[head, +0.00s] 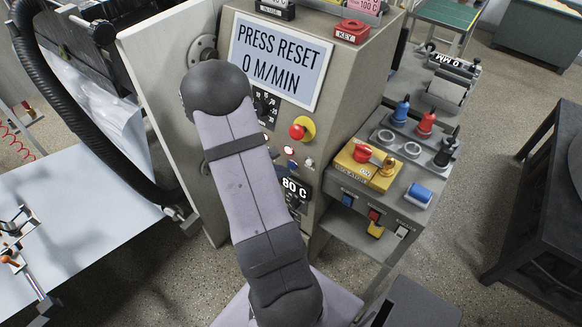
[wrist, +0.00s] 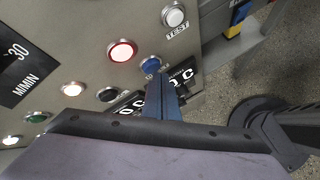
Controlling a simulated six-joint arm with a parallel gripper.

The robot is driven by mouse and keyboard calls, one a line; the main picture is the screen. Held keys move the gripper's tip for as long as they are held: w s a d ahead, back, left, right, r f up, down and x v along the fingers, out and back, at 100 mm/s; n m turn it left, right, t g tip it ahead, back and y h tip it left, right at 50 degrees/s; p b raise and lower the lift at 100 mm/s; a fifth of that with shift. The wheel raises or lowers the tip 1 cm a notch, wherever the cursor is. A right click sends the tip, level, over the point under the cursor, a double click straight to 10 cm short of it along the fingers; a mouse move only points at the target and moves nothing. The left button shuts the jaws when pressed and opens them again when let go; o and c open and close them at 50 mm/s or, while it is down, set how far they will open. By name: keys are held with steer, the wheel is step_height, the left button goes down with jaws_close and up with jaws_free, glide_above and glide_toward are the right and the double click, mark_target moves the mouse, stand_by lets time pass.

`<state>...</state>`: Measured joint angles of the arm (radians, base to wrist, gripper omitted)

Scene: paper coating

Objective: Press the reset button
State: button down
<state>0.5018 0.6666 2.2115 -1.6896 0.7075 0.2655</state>
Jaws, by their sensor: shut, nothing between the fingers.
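In the wrist view a blue button (wrist: 150,65) sits on the grey control panel (wrist: 85,20), beside a lit red button (wrist: 122,50). Its label is mostly hidden, so I cannot read it as reset. My gripper (wrist: 157,80) is shut and empty, its tip just below the blue button in the picture. I cannot tell whether it touches. In the head view the sign (head: 279,62) reads PRESS RESET 0 M/MIN. My arm covers part of the panel there and hides my gripper.
A white TEST button (wrist: 174,15), an amber lamp (wrist: 72,88), a black button (wrist: 108,95) and a green button (wrist: 37,117) are close by. A red mushroom knob (head: 298,131) juts from the panel. A side shelf (head: 347,210) with coloured switches stands right.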

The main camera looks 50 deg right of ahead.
steer(key=shift+d, duration=0.35)
stand_by(0.7)
steer(key=shift+a, duration=0.1)
stand_by(0.4)
steer(key=shift+a+b, duration=0.45)
steer(key=shift+a, duration=0.25)
steer(key=shift+a+b, duration=0.3)
steer(key=shift+a, duration=2.2)
